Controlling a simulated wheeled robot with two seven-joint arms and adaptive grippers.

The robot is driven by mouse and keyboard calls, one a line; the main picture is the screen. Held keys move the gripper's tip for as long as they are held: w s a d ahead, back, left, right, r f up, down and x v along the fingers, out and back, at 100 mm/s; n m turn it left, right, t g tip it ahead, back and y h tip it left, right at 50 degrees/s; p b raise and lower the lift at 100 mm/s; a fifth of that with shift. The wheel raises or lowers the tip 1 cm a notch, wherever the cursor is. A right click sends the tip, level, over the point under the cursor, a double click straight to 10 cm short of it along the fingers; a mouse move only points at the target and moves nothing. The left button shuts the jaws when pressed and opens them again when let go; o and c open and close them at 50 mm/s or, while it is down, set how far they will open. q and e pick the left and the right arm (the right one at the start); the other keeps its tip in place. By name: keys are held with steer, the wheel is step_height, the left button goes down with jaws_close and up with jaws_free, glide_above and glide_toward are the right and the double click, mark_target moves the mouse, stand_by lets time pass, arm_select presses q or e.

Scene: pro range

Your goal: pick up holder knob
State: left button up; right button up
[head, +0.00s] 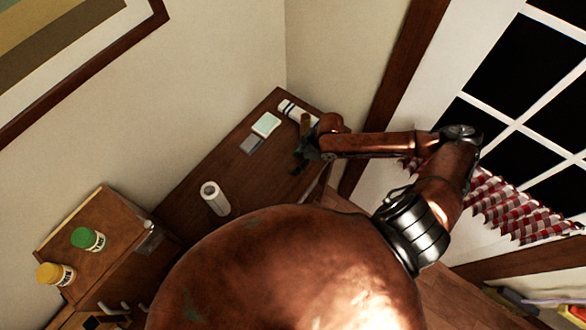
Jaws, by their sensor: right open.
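My right arm reaches in from the right, and its dark gripper (301,160) is open over the right part of the brown wooden counter (177,205). The gripper is small and dark here, so its fingertips are hard to make out. A small brown upright piece (304,124) shows just beyond it; I cannot tell whether this is the holder knob or whether the gripper touches it. My left gripper is not in view.
A pale green block (266,125), a grey flat piece (251,145) and a white-and-blue item (291,109) lie near the wall. Green-lidded (88,239) and yellow-lidded (56,273) jars stand on a wooden box at left. A checked curtain (515,208) hangs at the window.

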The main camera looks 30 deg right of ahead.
mark_target(295, 167)
steer(key=x, duration=0.2)
steer(key=s+x, duration=0.1)
steer(key=x, duration=0.1)
steer(key=shift+w+d+f, duration=0.1)
steer(key=shift+d+f, duration=0.05)
steer(key=shift+c, duration=0.3)
steer(key=c, duration=0.9)
